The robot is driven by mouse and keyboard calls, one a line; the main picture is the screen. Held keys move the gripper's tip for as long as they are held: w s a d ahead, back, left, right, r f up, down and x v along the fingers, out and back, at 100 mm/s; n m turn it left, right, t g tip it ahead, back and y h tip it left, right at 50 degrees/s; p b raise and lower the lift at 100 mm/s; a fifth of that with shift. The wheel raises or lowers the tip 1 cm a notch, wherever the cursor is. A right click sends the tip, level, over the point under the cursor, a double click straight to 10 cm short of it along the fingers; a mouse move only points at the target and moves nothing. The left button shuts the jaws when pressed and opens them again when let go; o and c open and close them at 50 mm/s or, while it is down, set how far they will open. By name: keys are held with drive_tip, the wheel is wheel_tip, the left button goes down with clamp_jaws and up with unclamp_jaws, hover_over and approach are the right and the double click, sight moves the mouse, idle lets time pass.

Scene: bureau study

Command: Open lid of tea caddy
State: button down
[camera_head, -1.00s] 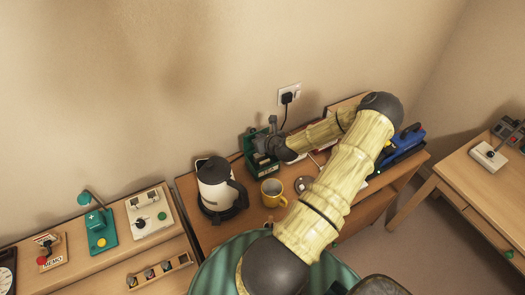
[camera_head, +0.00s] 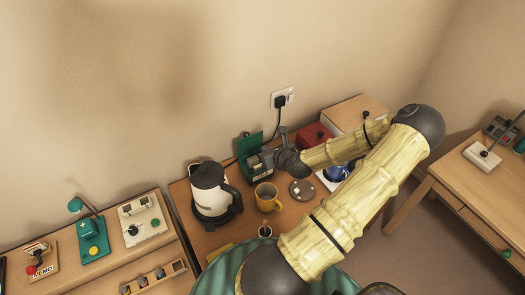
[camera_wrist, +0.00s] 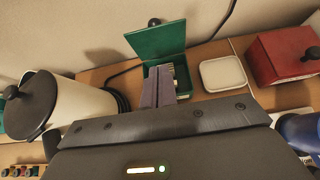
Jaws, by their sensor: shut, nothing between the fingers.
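The green tea caddy (camera_head: 262,164) stands on the wooden desk against the wall, beside the kettle. Its green lid (camera_head: 249,146) is raised and tilted back on the wall side. In the wrist view the lid (camera_wrist: 156,42) stands open behind the box, and packets show inside the caddy (camera_wrist: 181,76). My gripper (camera_wrist: 159,86) is shut and empty, its fingers in front of the caddy's opening and hiding part of it. In the head view my dark wrist covers the caddy's right side. I cannot tell whether the fingers touch the caddy.
A black-and-white kettle (camera_head: 209,188) and yellow mug (camera_head: 264,196) stand to the caddy's left and front. A round grey disc (camera_head: 302,190) lies right of the mug. A red box (camera_wrist: 286,55) and a white square piece (camera_wrist: 223,74) are right of the caddy.

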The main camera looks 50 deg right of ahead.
drive_tip(key=v, duration=0.3)
drive_tip(key=shift+a+r, duration=0.15)
drive_tip(key=shift+r, duration=0.15)
drive_tip(key=shift+w, duration=0.1)
idle(0.3)
